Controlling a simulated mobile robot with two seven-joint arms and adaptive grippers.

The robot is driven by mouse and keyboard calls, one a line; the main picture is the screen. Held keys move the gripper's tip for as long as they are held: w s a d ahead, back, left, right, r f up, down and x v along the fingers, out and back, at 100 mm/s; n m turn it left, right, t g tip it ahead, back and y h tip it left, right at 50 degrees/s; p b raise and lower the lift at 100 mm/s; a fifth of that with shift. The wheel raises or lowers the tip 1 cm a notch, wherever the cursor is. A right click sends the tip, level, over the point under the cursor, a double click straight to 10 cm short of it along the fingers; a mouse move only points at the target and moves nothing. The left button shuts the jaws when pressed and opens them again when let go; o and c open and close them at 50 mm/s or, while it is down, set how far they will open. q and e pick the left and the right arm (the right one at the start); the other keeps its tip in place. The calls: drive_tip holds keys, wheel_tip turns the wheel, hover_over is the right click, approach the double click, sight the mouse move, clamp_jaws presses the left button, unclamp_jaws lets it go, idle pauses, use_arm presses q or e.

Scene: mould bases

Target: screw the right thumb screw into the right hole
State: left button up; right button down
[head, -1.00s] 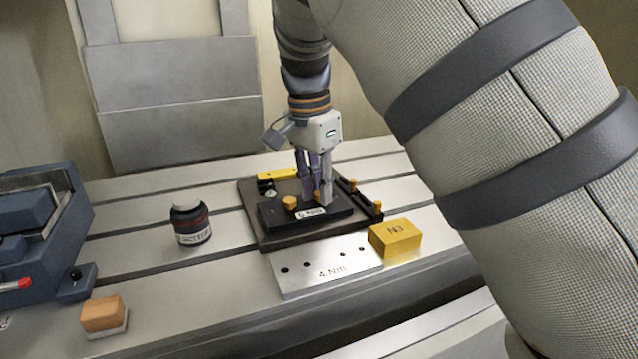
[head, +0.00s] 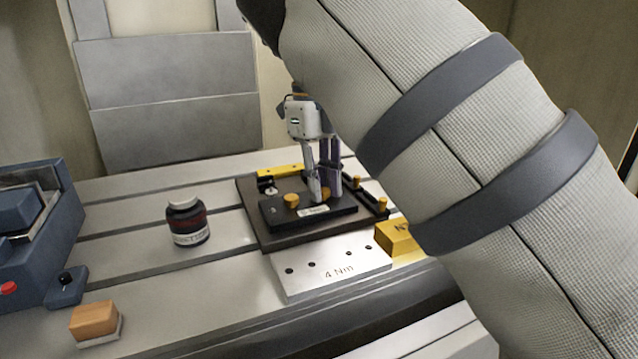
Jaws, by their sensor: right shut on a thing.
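A black mould block (head: 345,209) with a pale label lies on a dark base plate (head: 262,241) in the middle of the table. An orange left thumb screw (head: 291,200) stands on the block's left part. My right gripper (head: 326,192) points down over the block and is shut on the right thumb screw (head: 326,194), which shows as a little orange between the fingertips. The screw's lower end and the right hole are hidden by the fingers, so I cannot tell how deep it sits. My left gripper is out of view.
A silver plate marked "4 Nm" (head: 334,284) and a yellow block (head: 395,238), partly behind my arm, lie in front. A black rail with orange knobs (head: 371,196) is at the right. A dark bottle (head: 188,226), blue vise (head: 50,235) and orange-topped block (head: 95,320) stand left.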

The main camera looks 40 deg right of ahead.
drive_tip(key=m, duration=0.6)
drive_tip(key=shift+f+y, duration=0.15)
drive_tip(key=shift+y, duration=0.15)
drive_tip(key=m, duration=0.2)
drive_tip(key=shift+d+f+m, duration=0.1)
drive_tip(key=shift+f+m, duration=0.05)
drive_tip(key=shift+m, duration=0.25)
drive_tip(key=shift+f+m+b, duration=0.15)
drive_tip(key=shift+m+b, duration=0.15)
drive_tip(key=shift+b, duration=0.5)
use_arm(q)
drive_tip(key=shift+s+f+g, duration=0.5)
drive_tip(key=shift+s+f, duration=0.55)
use_arm(e)
drive_tip(key=shift+r, duration=0.3)
drive_tip(key=c, duration=1.4)
unclamp_jaws()
drive_tip(key=shift+r, duration=0.1)
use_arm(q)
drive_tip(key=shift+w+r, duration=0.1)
use_arm(e)
drive_tip(key=shift+r, duration=2.55)
